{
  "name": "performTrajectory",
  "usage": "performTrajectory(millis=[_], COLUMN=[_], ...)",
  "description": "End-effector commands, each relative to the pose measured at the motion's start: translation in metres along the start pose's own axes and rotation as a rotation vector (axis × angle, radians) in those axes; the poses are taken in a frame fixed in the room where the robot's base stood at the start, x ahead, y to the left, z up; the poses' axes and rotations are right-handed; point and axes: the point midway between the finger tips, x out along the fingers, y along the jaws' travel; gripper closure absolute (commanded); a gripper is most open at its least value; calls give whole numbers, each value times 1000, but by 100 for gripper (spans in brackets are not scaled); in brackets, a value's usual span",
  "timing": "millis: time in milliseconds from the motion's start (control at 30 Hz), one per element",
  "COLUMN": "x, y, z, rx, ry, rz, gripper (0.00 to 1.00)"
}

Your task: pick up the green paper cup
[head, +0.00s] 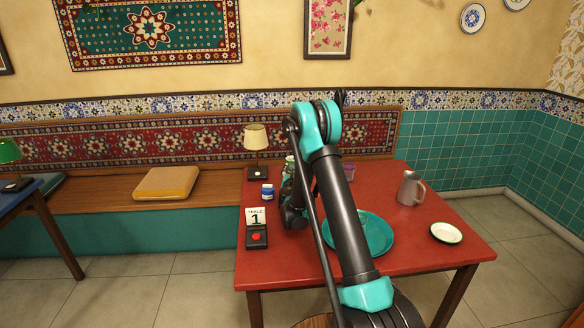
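My arm reaches over the red table (290,272), and my gripper (291,212) is low above the tabletop, left of the teal plate (376,236). The forearm and wrist hide much of the gripper, so its fingers cannot be made out. A small, partly hidden item with green and white on it (289,162) shows just behind the gripper. It may be the green paper cup, but I cannot tell for sure. I cannot tell whether the gripper touches or holds anything.
On the table stand a lamp (256,141), a blue jar (267,192), a table number sign (256,218), a purple cup (348,171), a metal pitcher (410,188) and a small white dish (446,232). The right front of the tabletop is clear.

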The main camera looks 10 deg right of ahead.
Motion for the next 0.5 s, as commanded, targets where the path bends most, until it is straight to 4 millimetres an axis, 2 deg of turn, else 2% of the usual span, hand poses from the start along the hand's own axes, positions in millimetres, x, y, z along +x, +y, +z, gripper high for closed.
performTrajectory(millis=[100, 200, 367, 500], x=[7, 10, 23, 50], y=[14, 20, 24, 26], z=[-20, -29, -33, -32], rx=[-123, -181, -210, -209], ry=[-22, -33, -38, -38], rz=[43, 63, 71, 70], gripper=[30, 30, 30, 30])
